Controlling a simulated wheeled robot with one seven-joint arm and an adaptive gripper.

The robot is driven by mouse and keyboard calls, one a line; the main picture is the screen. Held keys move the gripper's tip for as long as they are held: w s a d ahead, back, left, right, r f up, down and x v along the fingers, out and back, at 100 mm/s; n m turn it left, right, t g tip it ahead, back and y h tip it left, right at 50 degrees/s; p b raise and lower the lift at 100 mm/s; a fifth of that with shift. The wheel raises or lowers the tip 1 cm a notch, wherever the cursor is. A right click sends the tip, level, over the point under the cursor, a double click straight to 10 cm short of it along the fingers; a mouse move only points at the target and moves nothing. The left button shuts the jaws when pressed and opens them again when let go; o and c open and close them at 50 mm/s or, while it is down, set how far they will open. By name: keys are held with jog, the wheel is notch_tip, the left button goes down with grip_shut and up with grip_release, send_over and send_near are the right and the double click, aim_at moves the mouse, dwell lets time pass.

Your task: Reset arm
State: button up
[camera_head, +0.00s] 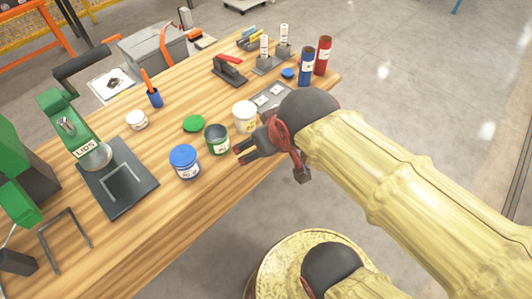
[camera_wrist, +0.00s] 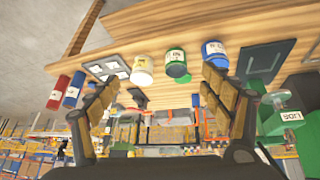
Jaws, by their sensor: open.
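My gripper (camera_head: 254,150) is at the front edge of the wooden table, to the right of the jars, at the end of my arm with its yellow sleeve. In the wrist view its two fingers (camera_wrist: 155,100) are spread wide with nothing between them. A white jar (camera_head: 245,116) stands just behind the gripper. A green jar (camera_head: 216,139) stands to its left with its green lid (camera_head: 194,123) lying on the table. A jar with a blue lid (camera_head: 184,161) is further left.
The wooden table (camera_head: 150,215) also carries a green press (camera_head: 75,125) on a dark plate, a red-handled tool (camera_head: 230,68), a blue cylinder (camera_head: 306,66) and a red cylinder (camera_head: 323,55). Grey floor (camera_head: 430,80) is clear at right.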

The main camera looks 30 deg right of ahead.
jog(key=shift+g+y, duration=0.3)
jog(key=shift+g, duration=0.1)
jog(key=s, duration=0.1)
jog(key=s+a, duration=0.1)
jog(key=s, duration=0.1)
jog(key=shift+s+a+r, duration=0.3)
jog(key=shift+s+r, duration=0.05)
jog(key=shift+r, duration=0.05)
